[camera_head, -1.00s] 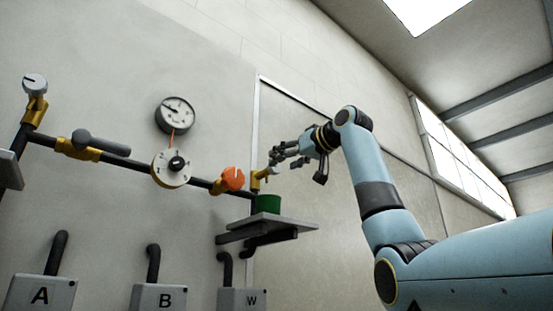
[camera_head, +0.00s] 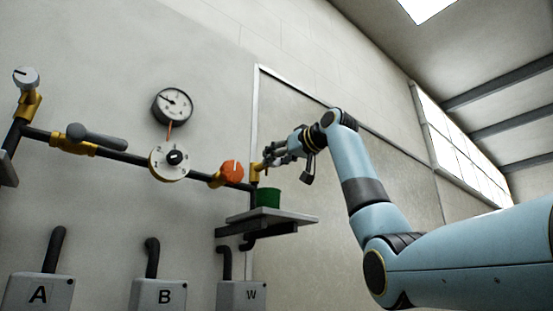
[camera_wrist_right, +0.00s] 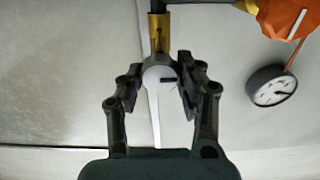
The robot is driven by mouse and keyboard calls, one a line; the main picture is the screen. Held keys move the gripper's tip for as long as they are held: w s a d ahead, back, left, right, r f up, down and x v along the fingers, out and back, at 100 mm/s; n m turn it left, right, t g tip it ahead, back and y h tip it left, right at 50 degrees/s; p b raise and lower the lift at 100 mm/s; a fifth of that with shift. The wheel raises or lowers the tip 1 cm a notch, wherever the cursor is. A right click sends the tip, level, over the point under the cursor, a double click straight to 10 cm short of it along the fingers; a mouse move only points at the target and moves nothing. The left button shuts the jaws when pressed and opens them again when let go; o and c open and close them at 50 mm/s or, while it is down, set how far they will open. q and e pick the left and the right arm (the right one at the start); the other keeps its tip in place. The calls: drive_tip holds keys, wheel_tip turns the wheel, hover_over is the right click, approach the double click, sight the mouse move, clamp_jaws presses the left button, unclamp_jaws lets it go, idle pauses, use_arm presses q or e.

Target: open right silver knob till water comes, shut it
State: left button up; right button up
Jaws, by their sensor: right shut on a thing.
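The right silver knob (camera_wrist_right: 158,76) is a round pale knob with a dark mark on its face, on a brass valve (camera_wrist_right: 158,30) at the right end of the pipe. My right gripper (camera_wrist_right: 160,84) has its two fingers on either side of the knob and is shut on it. In the head view the gripper (camera_head: 270,157) reaches the brass valve (camera_head: 255,172) from the right and hides most of the knob. A green cup (camera_head: 268,197) stands on a grey shelf (camera_head: 285,217) below the valve. I see no water. My left gripper is not in view.
An orange knob (camera_head: 231,171) sits close left of the valve. Further left on the pipe are a white dial (camera_head: 169,161), a grey lever (camera_head: 97,136) and another silver knob (camera_head: 27,77). A gauge (camera_head: 172,105) hangs above.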

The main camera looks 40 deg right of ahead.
drive_tip(key=shift+m, duration=0.4)
drive_tip(key=shift+c, duration=0.2)
drive_tip(key=m+b, duration=0.1)
drive_tip(key=m, duration=0.5)
drive_tip(key=m+b, duration=0.2)
drive_tip(key=m, duration=0.4)
drive_tip(key=shift+d+m, duration=0.2)
drive_tip(key=shift+m, duration=0.1)
idle(0.3)
drive_tip(key=o, duration=1.1)
drive_tip(key=shift+f, duration=0.1)
drive_tip(key=shift+o, duration=0.2)
drive_tip(key=shift+s, duration=0.1)
